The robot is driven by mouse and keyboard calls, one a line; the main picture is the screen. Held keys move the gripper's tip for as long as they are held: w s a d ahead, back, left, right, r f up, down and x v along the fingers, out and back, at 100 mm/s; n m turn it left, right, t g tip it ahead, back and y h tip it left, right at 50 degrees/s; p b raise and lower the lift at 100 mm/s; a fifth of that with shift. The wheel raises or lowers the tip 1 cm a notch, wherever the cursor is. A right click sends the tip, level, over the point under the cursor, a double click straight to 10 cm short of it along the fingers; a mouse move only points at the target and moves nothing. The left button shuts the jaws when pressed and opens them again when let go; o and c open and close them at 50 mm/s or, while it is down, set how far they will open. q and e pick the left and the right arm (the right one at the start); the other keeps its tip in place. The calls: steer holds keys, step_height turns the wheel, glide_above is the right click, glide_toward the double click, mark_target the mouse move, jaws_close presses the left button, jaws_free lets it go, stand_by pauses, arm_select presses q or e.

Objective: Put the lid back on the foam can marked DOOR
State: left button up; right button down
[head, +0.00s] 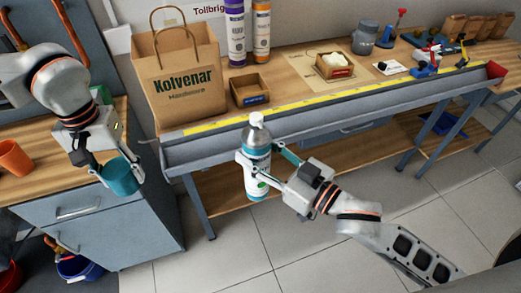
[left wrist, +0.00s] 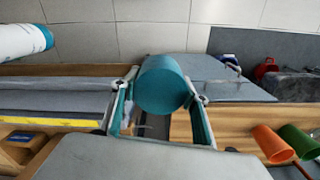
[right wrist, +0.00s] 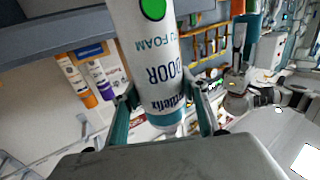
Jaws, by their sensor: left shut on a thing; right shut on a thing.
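The white and teal foam can (head: 257,160) is held upright by my right gripper (head: 258,165) in front of the bench, and its white nozzle top is uncovered. In the right wrist view the can (right wrist: 155,75) shows the words DOOR and FOAM and a green dot. My left gripper (head: 113,176) is shut on a teal cylindrical lid (head: 122,178), to the left of the can and apart from it. The lid fills the space between the fingers in the left wrist view (left wrist: 162,85). The can's lower part shows at the left edge there.
A Kolvenar paper bag (head: 182,90), a small wooden box (head: 250,91) and purple and orange cans (head: 236,35) stand on the bench (head: 300,92). A yellow tape runs along its front edge. A cabinet with an orange cup (head: 15,158) stands at the left.

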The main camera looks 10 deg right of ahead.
arm_select(q)
step_height(320, 180, up, 18)
steer(key=n, duration=0.3)
glide_above(256, 115)
steer(key=shift+f, duration=0.1)
steer(key=shift+f, duration=1.9)
steer(key=shift+f, duration=0.9)
steer(key=shift+f, duration=0.65)
